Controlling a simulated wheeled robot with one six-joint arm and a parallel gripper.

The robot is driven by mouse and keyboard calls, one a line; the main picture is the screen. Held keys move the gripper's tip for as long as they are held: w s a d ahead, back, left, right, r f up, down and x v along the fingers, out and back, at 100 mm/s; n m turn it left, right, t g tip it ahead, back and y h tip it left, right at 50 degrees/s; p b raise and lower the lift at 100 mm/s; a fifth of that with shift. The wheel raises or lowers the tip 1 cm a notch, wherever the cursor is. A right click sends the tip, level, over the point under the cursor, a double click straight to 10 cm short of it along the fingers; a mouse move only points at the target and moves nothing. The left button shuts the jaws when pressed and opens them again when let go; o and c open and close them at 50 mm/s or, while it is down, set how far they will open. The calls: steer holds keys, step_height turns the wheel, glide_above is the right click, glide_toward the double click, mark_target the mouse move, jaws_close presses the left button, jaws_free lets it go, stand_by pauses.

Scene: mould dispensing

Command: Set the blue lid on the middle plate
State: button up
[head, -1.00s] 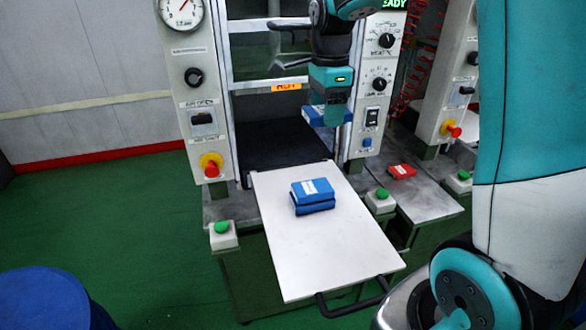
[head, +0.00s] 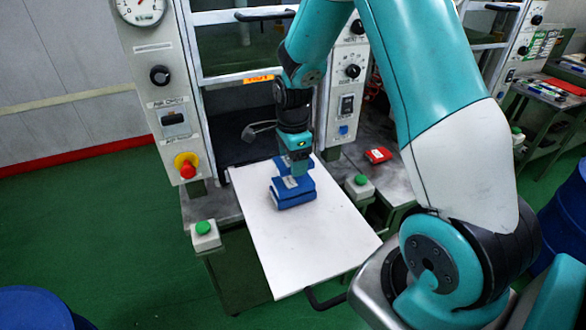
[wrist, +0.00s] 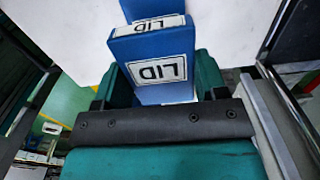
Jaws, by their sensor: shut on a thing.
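My gripper (head: 297,168) points down over the white plate (head: 325,245) that sticks out of the press. It is shut on a blue lid (head: 282,162), which is partly hidden by the gripper in the head view. In the wrist view, the held lid (wrist: 160,68) shows its white LID label between the two fingers (wrist: 160,88). A stack of blue pieces (head: 296,196) lies on the plate, just in front of the held lid. Its top piece (wrist: 150,9) also bears a LID label, partly hidden in the wrist view. I cannot tell whether the held lid touches the stack.
A red labelled block (head: 378,155) lies on the bench to the right. Green-button boxes (head: 205,236) flank the plate. The press panel (head: 160,95) with a red stop knob stands at the left. The front part of the plate is bare.

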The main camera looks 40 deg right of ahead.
mark_target(293, 180)
steer(key=shift+f, duration=1.9)
steer(key=shift+f, duration=0.2)
steer(key=o, duration=1.1)
steer(key=shift+r, duration=0.2)
